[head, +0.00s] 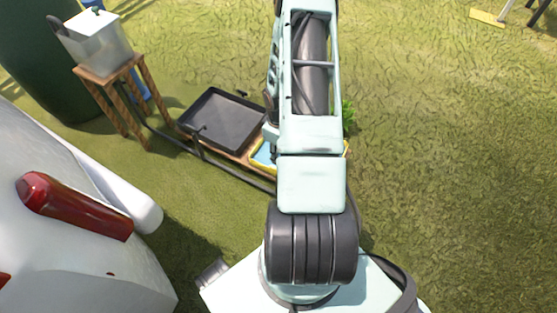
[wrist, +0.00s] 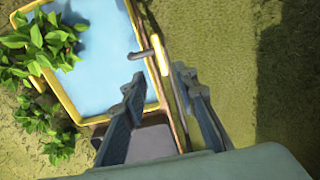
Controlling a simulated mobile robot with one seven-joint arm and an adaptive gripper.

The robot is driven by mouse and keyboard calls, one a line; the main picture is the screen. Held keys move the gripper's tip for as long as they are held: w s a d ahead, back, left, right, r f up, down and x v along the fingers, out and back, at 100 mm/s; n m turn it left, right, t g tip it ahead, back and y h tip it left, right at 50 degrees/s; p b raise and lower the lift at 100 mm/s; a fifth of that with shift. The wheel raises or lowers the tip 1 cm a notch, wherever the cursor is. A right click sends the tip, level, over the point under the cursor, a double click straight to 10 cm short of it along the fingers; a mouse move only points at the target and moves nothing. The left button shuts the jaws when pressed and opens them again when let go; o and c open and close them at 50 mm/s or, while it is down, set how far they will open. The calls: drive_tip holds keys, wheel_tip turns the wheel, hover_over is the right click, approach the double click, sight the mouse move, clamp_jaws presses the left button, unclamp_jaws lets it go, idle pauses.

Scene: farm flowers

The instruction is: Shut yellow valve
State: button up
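A narrow yellow piece that looks like the yellow valve's handle (wrist: 164,66) shows in the wrist view, beside the end of a short dark pipe (wrist: 145,54). My gripper (wrist: 158,76) is open, with one finger on each side of the line of this yellow piece. I cannot tell whether either finger touches it. In the head view my own arm hides the gripper and the valve.
A blue tray with a yellow rim (wrist: 71,99) lies left of the fingers, with leafy plants (wrist: 40,45) at its left edge. In the head view a dark tray (head: 225,115) and a wooden stand with a white container (head: 100,45) are to the left. Open grass lies right.

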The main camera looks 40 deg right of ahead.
drive_tip(key=shift+r, duration=1.05)
